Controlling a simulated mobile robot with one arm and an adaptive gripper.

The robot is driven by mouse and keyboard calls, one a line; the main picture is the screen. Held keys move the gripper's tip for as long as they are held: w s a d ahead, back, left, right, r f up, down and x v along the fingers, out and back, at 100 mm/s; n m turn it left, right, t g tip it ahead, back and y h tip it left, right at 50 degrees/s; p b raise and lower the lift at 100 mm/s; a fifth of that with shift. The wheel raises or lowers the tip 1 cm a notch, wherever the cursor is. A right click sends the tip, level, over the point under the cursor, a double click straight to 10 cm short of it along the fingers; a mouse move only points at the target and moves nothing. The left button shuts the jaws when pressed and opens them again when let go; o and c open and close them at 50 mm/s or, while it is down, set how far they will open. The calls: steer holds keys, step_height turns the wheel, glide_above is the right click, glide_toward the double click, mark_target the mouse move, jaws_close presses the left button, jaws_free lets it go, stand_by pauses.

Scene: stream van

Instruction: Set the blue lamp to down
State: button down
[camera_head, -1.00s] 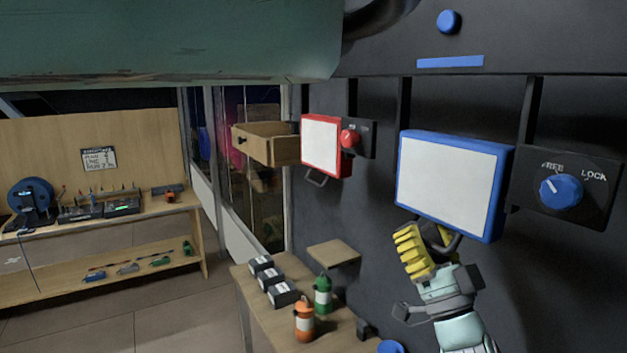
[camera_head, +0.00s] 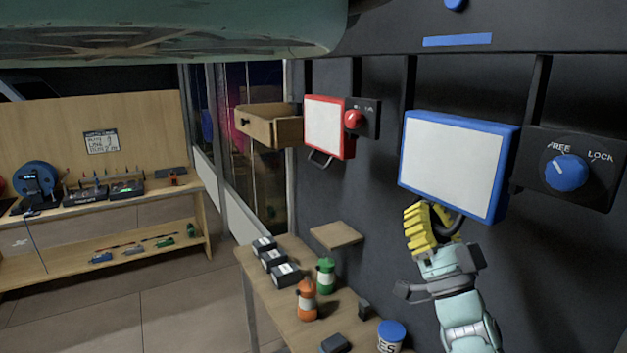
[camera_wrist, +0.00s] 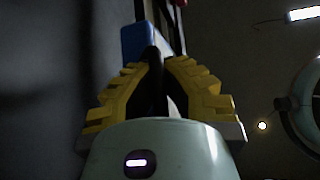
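The blue lamp (camera_head: 458,165) is a blue-framed box with a white panel, mounted on a dark wall rail at the right of the head view. A dark handle loop (camera_head: 450,222) hangs under it. The blue knob (camera_head: 566,172) beside it points towards FREE, away from LOCK. My gripper (camera_head: 432,215), with yellow fingers, is just below the lamp at the handle. In the wrist view, my gripper (camera_wrist: 160,68) has its fingers converging on both sides of the dark handle, shut on it. The lamp's blue underside (camera_wrist: 137,42) shows above. The fingers partly hide the handle.
A red lamp (camera_head: 325,128) with a red knob (camera_head: 353,119) hangs further left. An open wooden drawer (camera_head: 270,130) is beyond it. Below are a small shelf (camera_head: 336,235) and a bench with a green bottle (camera_head: 326,275), an orange bottle (camera_head: 306,300) and several boxes. A teal overhang covers the top left.

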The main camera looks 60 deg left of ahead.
steer(key=shift+w+f, duration=0.1)
steer(key=shift+f, duration=0.15)
steer(key=shift+w+d+r+n+g+h+b, duration=0.1)
steer(key=shift+w+n+g+h+b, duration=0.35)
steer(key=shift+w+n+g+b, duration=1.45)
steer(key=shift+w+d+n+g+h+b, duration=0.1)
steer(key=shift+w+n+g+h+b, duration=0.3)
steer(key=shift+n+g+b, duration=2.9)
steer(key=shift+w+r+n+g+h+b, duration=0.1)
steer(key=shift+w+n+g+h+b, duration=0.75)
steer(key=shift+n+g, duration=3)
steer(key=shift+w+n+t+y+b, duration=0.35)
steer(key=shift+n+t+b, duration=0.15)
steer(key=shift+n, duration=0.15)
steer(key=c, duration=1.7)
jaws_free()
steer(key=o, duration=0.7)
steer(key=shift+s+r, duration=0.15)
steer(key=shift+d, duration=0.1)
steer(key=v, duration=1.2)
